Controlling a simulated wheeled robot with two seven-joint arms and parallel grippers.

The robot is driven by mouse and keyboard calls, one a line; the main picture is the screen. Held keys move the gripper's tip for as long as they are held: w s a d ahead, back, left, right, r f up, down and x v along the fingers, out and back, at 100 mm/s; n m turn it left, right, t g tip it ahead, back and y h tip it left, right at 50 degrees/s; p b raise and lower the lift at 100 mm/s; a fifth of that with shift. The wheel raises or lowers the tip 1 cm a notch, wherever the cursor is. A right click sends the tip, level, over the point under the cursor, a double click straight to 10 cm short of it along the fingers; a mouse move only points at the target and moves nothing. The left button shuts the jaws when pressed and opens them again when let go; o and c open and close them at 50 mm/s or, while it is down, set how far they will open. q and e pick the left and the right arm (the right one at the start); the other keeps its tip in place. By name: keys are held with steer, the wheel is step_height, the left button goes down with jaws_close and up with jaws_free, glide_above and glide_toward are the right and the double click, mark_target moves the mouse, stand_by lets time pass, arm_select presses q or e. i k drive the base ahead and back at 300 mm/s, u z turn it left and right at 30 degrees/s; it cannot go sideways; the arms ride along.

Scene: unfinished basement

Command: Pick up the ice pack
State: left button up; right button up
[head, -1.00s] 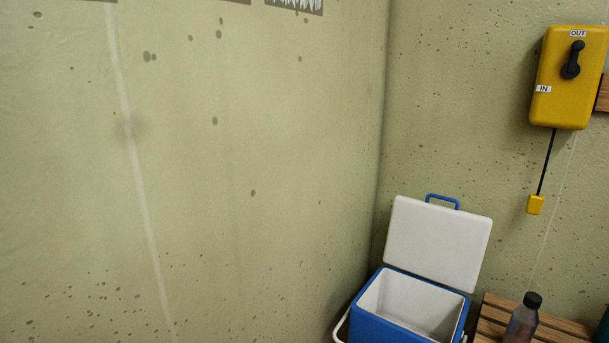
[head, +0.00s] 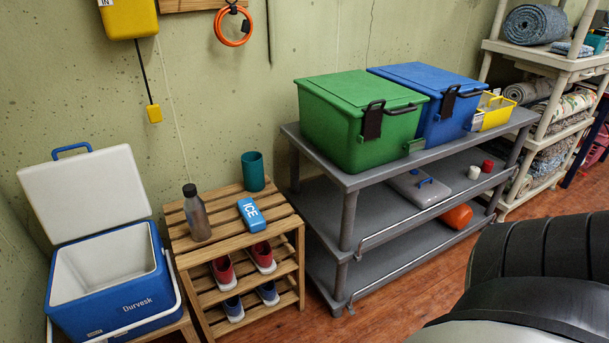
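The ice pack (head: 251,214) is a small blue block with white "ICE" lettering. It lies on the top slats of a wooden shoe rack (head: 180,219) in the head view, left of centre. A grey bottle (head: 197,216) stands to its left and a teal cup (head: 253,172) behind it. An open blue cooler (head: 139,295) with a white inside and raised lid stands left of the rack; the part of its inside that shows looks empty. Neither of my grippers is in view.
A grey shelf unit (head: 338,175) right of the rack holds a green bin (head: 345,130) and a blue bin (head: 425,120). Red shoes (head: 223,273) and blue ones sit on the rack's lower shelves. A dark ribbed rounded shape fills the lower right. Some wooden floor (head: 380,312) is clear in front.

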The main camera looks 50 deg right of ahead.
mark_target(254, 219)
steer(key=z, duration=0.95)
steer(key=i, duration=1.15)
steer(key=u, duration=0.8)
